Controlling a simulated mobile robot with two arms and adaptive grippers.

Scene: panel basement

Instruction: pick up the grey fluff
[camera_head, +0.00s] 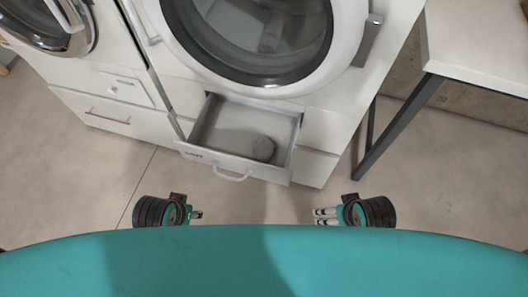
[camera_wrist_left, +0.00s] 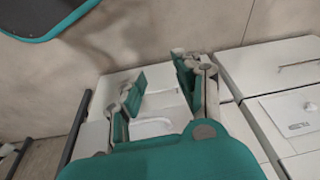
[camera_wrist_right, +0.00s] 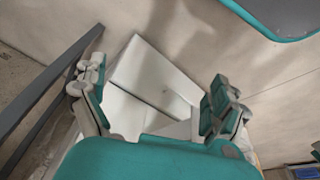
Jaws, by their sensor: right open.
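The grey fluff (camera_head: 263,149) is a small rounded dark-grey clump. It lies in the right part of the pulled-out drawer (camera_head: 221,140) under the right-hand machine. My left gripper (camera_head: 198,214) is in front of the drawer to the left, with no fluff in it. Its fingers (camera_wrist_left: 158,88) stand apart in the left wrist view. My right gripper (camera_head: 320,216) is in front of the drawer to the right, apart from the fluff. Its fingers (camera_wrist_right: 150,100) are spread and empty in the right wrist view. I cannot make out the fluff in either wrist view.
The drawer has a white handle (camera_head: 232,177) on its front. A washing machine with a round door (camera_head: 250,40) stands above it. Another machine (camera_head: 100,90) stands to the left. A white table (camera_head: 480,50) with a dark leg (camera_head: 397,128) is at right. The floor (camera_head: 430,200) before them is clear.

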